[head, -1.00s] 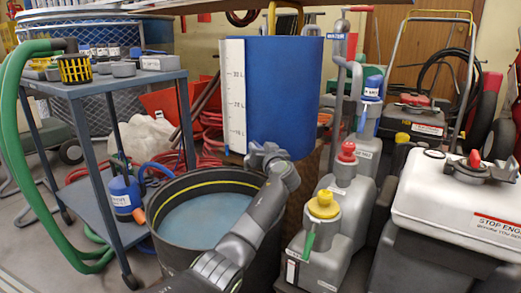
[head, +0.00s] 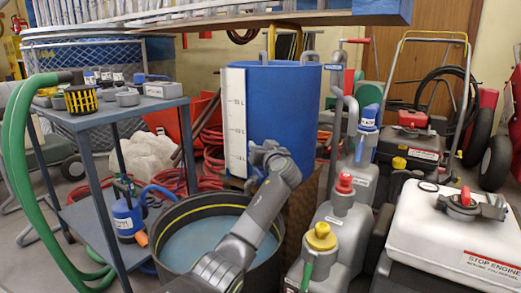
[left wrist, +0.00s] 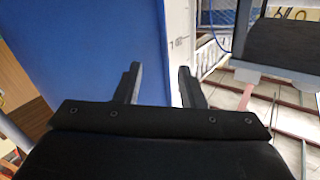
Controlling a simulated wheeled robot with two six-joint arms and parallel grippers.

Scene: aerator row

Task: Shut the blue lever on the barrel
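The blue barrel (head: 285,110) stands in the middle of the head view, with a white litre scale (head: 235,122) down its left side. I cannot make out a blue lever on the barrel in either view. My left gripper (head: 265,152) is in front of the barrel's lower half, just right of the scale. In the left wrist view its two fingers (left wrist: 159,85) are apart with nothing between them. The barrel's blue wall (left wrist: 85,45) and the scale's white strip (left wrist: 180,40) show beyond them. My right gripper is not in view.
A black tub (head: 168,222) of bluish liquid stands below my left arm. A blue-grey cart (head: 110,113) is at the left. Grey pump units (head: 350,225) with yellow and red caps and a white-topped machine (head: 440,220) crowd the right. A board (head: 250,20) crosses the top.

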